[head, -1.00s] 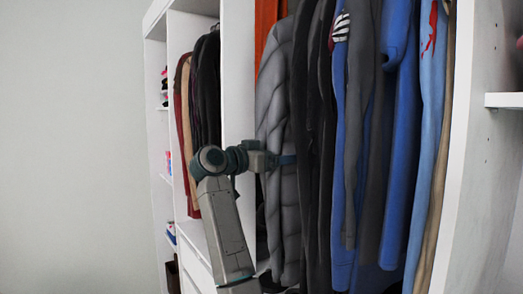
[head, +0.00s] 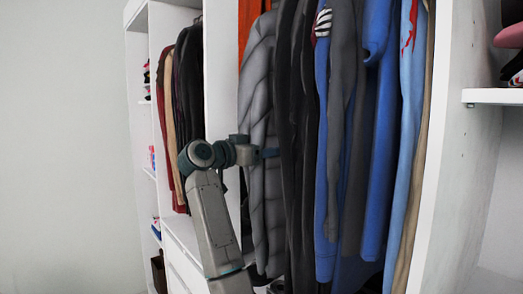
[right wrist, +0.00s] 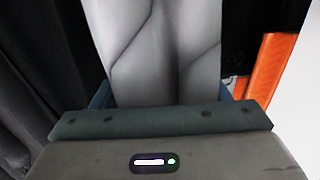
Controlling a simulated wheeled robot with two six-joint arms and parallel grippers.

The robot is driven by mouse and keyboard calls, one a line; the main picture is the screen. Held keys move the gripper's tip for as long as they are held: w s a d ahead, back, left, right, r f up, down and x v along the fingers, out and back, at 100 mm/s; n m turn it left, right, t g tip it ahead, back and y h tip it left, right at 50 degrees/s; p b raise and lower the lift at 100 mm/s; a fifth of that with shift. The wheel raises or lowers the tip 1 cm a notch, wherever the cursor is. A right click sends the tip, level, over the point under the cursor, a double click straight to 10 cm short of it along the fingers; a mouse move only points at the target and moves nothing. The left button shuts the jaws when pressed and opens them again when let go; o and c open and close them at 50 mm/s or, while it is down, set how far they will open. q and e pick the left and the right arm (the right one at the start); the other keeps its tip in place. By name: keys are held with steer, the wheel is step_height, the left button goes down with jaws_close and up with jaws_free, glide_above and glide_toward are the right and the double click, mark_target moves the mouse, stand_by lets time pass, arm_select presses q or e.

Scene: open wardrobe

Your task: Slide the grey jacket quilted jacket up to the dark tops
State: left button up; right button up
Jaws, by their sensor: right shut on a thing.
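The grey quilted jacket (head: 257,95) hangs from the rail in the middle of the wardrobe in the head view. The dark tops (head: 305,150) hang directly to its right, with no clear gap visible between them. My right gripper (head: 268,153) reaches across the front of the jacket and is shut on it. In the right wrist view the pale grey quilted cloth (right wrist: 160,55) runs between the blue fingers, and dark cloth (right wrist: 35,90) hangs at the left. The jacket's hanger and the rail are out of view. My left gripper is not in view.
An orange garment (head: 247,25) hangs behind and left of the jacket, beside the white divider (head: 218,65). Blue and light blue garments (head: 385,160) crowd the right, up to a white side panel (head: 448,150). Another clothes bay (head: 188,100) lies left of the divider.

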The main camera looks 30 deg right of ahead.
steer(key=shift+s, duration=0.15)
steer(key=shift+s, duration=0.75)
steer(key=shift+s, duration=0.15)
steer(key=o, duration=1.4)
steer(key=shift+c, duration=0.2)
steer(key=shift+o, duration=1.1)
steer(key=shift+s+d, duration=0.1)
steer(key=shift+d, duration=0.1)
steer(key=shift+a, duration=0.1)
steer(key=s+a+b, duration=0.1)
steer(key=a+b, duration=0.4)
steer(key=a, duration=0.5)
steer(key=shift+s+a, duration=0.25)
